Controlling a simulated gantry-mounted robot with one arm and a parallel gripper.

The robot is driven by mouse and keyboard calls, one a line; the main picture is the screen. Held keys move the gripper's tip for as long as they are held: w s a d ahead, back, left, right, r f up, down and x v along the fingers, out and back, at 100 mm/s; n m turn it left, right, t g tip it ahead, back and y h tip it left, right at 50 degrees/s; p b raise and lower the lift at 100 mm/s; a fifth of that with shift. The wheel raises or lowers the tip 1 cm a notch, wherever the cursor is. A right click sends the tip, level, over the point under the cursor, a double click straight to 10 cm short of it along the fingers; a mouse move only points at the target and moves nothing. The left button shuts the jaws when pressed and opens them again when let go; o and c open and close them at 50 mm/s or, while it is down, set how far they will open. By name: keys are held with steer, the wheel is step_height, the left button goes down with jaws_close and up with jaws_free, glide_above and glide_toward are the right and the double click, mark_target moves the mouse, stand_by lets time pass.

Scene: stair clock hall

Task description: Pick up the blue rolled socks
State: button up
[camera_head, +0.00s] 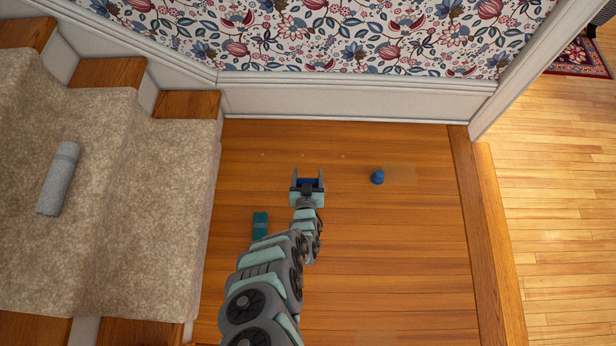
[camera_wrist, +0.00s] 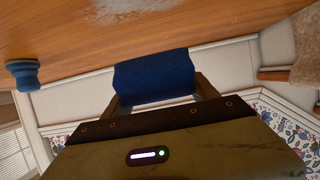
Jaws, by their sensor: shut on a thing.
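The blue rolled socks (camera_wrist: 155,75) are a dark blue fabric roll held crosswise between the fingers of my gripper (camera_head: 308,178). In the wrist view they fill the space between the two fingers (camera_wrist: 155,92), with the pale baseboard behind them. In the head view only a small dark blue part of the socks (camera_head: 307,183) shows between the jaws, over the wooden floor. My gripper is shut on them. I cannot tell exactly how high they are above the floor.
A small blue rounded object (camera_head: 377,177) stands on the floor to the right; it also shows in the wrist view (camera_wrist: 25,75). A teal object (camera_head: 260,225) lies left of my arm. Carpeted stairs (camera_head: 155,190) with a grey roll (camera_head: 59,178) are at left.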

step_height(320, 180, up, 13)
steer(key=p, duration=0.8)
steer(key=shift+r, duration=0.15)
